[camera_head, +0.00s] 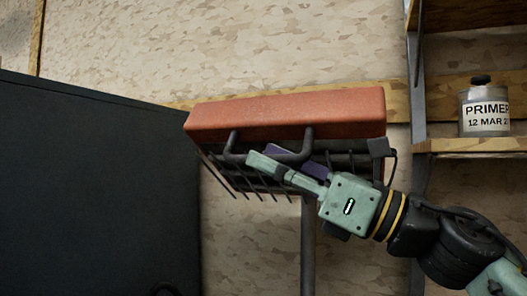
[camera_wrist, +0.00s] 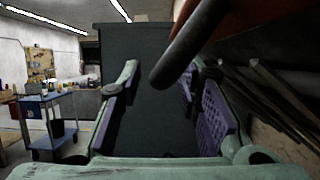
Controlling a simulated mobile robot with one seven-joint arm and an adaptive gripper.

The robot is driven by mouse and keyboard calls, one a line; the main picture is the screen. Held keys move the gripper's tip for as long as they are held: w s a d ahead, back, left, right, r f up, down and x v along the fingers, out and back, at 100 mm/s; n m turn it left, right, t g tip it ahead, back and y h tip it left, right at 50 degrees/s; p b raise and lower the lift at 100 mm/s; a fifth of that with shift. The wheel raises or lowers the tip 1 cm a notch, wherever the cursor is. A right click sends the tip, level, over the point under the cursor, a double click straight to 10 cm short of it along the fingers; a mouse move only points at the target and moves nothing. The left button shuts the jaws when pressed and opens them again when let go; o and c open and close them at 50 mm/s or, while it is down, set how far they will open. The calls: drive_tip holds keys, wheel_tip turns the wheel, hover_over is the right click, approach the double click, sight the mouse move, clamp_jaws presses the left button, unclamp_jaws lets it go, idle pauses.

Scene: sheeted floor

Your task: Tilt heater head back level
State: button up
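The heater head (camera_head: 290,113) is an orange-red hood with a dark wire grille (camera_head: 222,172) slanting down beneath it, on a grey pole (camera_head: 308,240). A dark U-shaped handle (camera_head: 310,142) sticks out from its front. My gripper (camera_head: 268,158), pale green with purple pads, is at the handle, its fingers partly covering the bar. In the wrist view the fingers (camera_wrist: 163,85) are wide apart, and the dark handle bar (camera_wrist: 188,45) reaches in from above between them. I see neither finger closed on it. The hood's edge (camera_wrist: 235,28) shows at upper right.
A large dark cabinet or panel (camera_head: 90,190) stands at left, close to the grille. At right, a shelf (camera_head: 475,146) holds a primer can (camera_head: 484,108). A blue cart (camera_wrist: 50,120) stands farther back in the room.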

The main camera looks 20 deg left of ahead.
drive_tip(key=shift+x, duration=0.9)
drive_tip(key=shift+c, duration=0.2)
clamp_jaws()
